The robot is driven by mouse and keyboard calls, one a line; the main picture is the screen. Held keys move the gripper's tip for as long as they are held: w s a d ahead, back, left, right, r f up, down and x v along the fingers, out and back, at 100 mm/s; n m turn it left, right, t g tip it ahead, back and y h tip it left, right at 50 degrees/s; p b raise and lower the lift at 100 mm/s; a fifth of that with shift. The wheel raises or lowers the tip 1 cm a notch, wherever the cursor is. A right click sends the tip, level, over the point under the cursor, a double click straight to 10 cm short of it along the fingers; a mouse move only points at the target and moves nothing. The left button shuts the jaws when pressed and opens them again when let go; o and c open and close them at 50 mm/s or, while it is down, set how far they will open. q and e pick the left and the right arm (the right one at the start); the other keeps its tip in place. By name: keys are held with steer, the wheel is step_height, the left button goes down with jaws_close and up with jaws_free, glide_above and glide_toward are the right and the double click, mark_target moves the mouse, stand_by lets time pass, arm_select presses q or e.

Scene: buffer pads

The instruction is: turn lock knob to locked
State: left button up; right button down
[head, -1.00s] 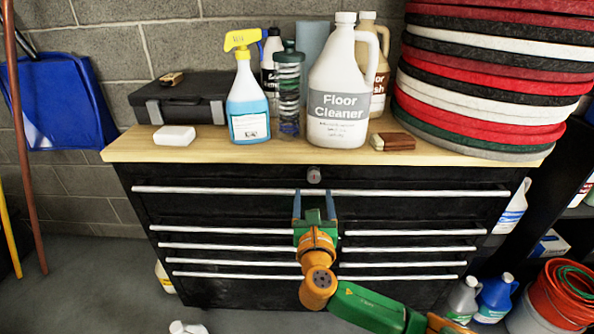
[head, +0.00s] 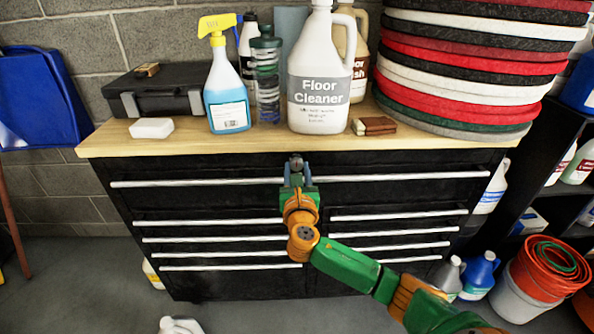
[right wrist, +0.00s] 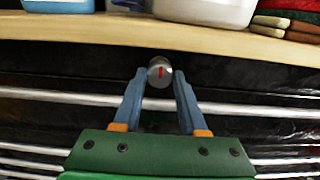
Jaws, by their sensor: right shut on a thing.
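The lock knob (right wrist: 160,72) is a small round grey knob with a red mark on its face, on the front of the black tool cabinet just under the wooden top. In the right wrist view the red mark stands about upright. My right gripper (right wrist: 160,80) has its two blue fingers on either side of the knob, shut on it. In the head view my right gripper (head: 297,174) reaches up to the knob (head: 296,160), which it partly covers. My left gripper is not in view.
The black cabinet (head: 230,194) has several drawers with long silver handles. Its wooden top (head: 190,145) holds a floor cleaner jug (head: 318,75), a spray bottle (head: 225,85), a black case (head: 160,95) and stacked pads (head: 465,70). Buckets (head: 545,275) stand on the floor at right.

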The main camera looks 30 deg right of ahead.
steer(key=m, duration=0.8)
steer(key=shift+m, duration=0.3)
steer(key=m, duration=0.4)
steer(key=shift+m+b, duration=0.75)
steer(key=shift+m, duration=1.95)
steer(key=shift+c, duration=2.2)
jaws_free()
